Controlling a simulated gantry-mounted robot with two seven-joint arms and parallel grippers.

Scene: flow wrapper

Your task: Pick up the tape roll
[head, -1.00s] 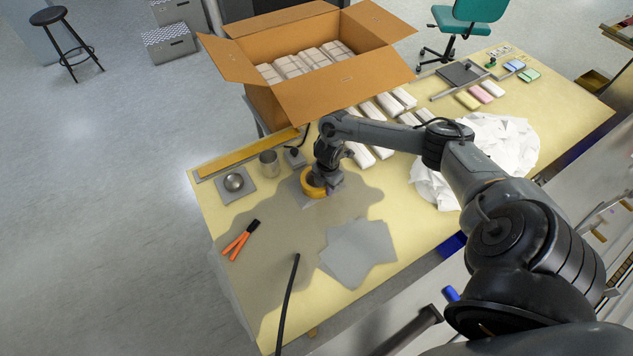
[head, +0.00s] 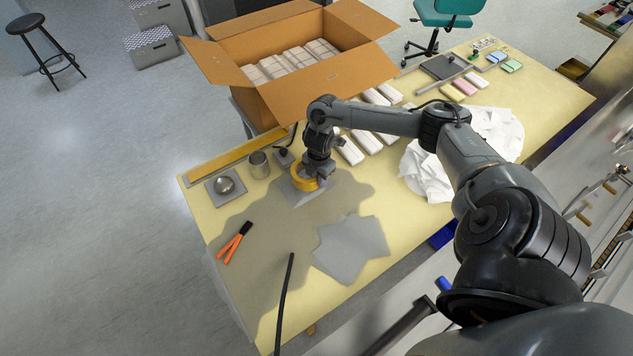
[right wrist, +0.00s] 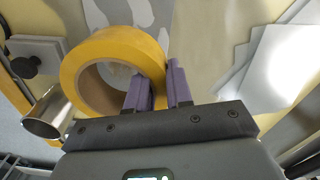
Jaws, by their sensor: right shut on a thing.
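The yellow tape roll (head: 302,181) is in my right gripper (head: 322,180), over a small grey pad (head: 305,200) on the table. The roll appears slightly raised off the pad. In the right wrist view, the purple fingers of the right gripper (right wrist: 159,88) are shut on the wall of the tape roll (right wrist: 90,57). One finger is inside the roll's hole and the other is outside. My left gripper is not in view.
An orange-handled tool (head: 234,243) and grey sheets (head: 350,248) lie nearer. An open cardboard box (head: 300,85) is behind. White crumpled cloth (head: 430,170) lies right.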

